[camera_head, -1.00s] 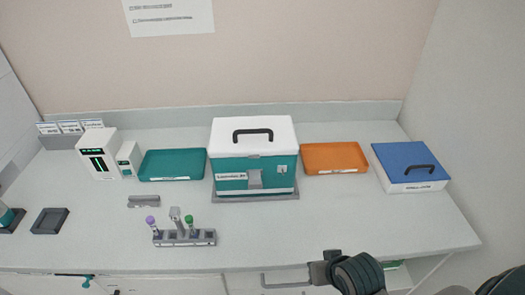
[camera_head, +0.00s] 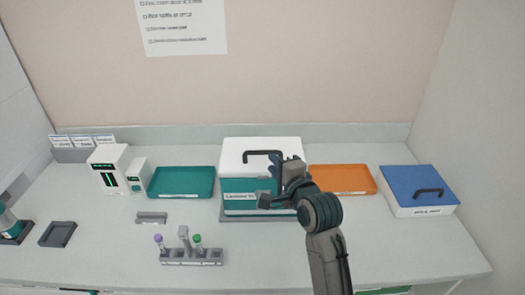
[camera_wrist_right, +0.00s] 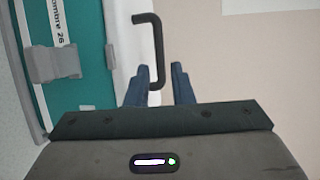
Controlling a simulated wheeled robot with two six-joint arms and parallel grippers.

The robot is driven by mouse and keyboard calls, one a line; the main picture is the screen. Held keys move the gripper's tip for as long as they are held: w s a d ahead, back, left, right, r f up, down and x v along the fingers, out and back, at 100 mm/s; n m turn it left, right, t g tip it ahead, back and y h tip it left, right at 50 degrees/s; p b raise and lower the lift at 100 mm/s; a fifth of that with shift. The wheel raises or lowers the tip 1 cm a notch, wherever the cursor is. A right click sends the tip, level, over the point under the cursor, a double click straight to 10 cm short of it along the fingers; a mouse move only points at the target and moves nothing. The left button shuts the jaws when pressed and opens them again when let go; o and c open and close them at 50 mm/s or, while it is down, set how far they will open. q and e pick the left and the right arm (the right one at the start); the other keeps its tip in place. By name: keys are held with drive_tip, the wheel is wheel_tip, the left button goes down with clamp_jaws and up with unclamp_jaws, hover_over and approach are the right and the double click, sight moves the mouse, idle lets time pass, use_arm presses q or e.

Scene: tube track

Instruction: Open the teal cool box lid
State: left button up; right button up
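The teal cool box (camera_head: 240,202) stands on the bench with its white lid (camera_head: 232,154) closed. A dark handle (camera_head: 262,153) is on top of the lid. My right gripper (camera_head: 278,163) is in front of the box's right side and close to the handle, hiding part of the front and latch. In the right wrist view, the gripper (camera_wrist_right: 160,84) is open, with the lower end of the handle (camera_wrist_right: 157,45) showing between its two fingers. I cannot tell whether they touch it. The grey latch (camera_wrist_right: 55,62) shows on the teal front.
A teal tray (camera_head: 183,182) lies left of the box and an orange tray (camera_head: 342,179) right of it. A blue-lidded white box (camera_head: 415,187) stands at the far right. A tube rack (camera_head: 190,257) stands at the front left.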

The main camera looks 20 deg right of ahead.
sight(263, 154)
drive_tip(key=p+x, duration=0.2)
drive_tip(key=x, duration=0.6)
drive_tip(key=shift+w+f, duration=0.1)
drive_tip(key=shift+w, duration=0.1)
clamp_jaws()
